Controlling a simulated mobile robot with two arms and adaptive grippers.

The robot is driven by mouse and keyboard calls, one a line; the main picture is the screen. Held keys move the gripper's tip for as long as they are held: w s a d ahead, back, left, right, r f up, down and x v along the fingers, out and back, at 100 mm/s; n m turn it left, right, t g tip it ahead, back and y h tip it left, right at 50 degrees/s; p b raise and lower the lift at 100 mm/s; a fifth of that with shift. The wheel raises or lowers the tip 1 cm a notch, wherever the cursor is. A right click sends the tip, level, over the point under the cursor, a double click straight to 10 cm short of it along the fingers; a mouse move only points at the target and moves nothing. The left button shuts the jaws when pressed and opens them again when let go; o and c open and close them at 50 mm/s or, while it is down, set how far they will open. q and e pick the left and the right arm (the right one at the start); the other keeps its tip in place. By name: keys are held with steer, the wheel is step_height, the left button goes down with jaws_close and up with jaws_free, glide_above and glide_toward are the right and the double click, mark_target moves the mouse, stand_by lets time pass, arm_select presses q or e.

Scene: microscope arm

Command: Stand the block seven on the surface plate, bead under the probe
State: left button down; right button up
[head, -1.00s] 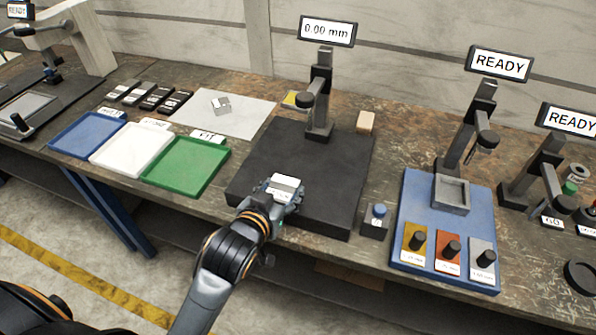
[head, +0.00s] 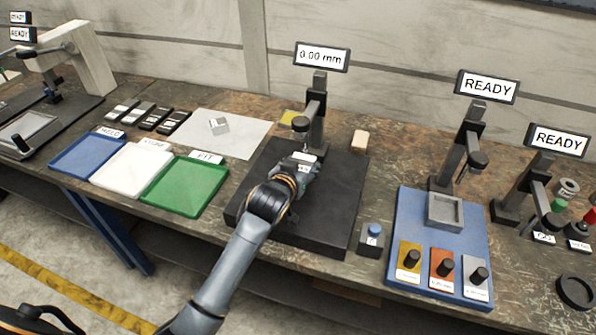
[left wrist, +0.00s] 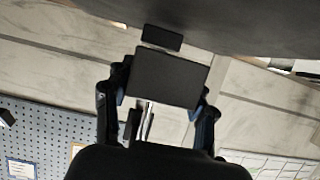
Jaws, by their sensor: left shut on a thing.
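The black surface plate (head: 338,215) lies on the bench, with the dark probe stand (head: 318,115) at its back edge and a display (head: 321,57) reading 0.00 mm above. My left gripper (head: 306,168) is shut on a block (head: 304,157) with a pale labelled face, close in front of the probe. The label is too small to read. In the left wrist view the block (left wrist: 168,76) shows a plain dark face between the fingers. The bead and its exact place relative to the probe tip cannot be made out. Contact with the plate cannot be told.
A green tray (head: 185,184) lies to the left. A blue fixture board (head: 408,218) lies further right. The plate's front is bare.

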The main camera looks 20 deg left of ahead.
mark_target(304, 167)
arm_select(q)
steer(key=shift+x, duration=1.15)
steer(key=shift+f, duration=0.35)
steer(key=shift+f, duration=0.3)
steer(key=shift+c, duration=2.2)
jaws_free()
steer(key=shift+s+f, duration=0.15)
steer(key=shift+f, duration=0.1)
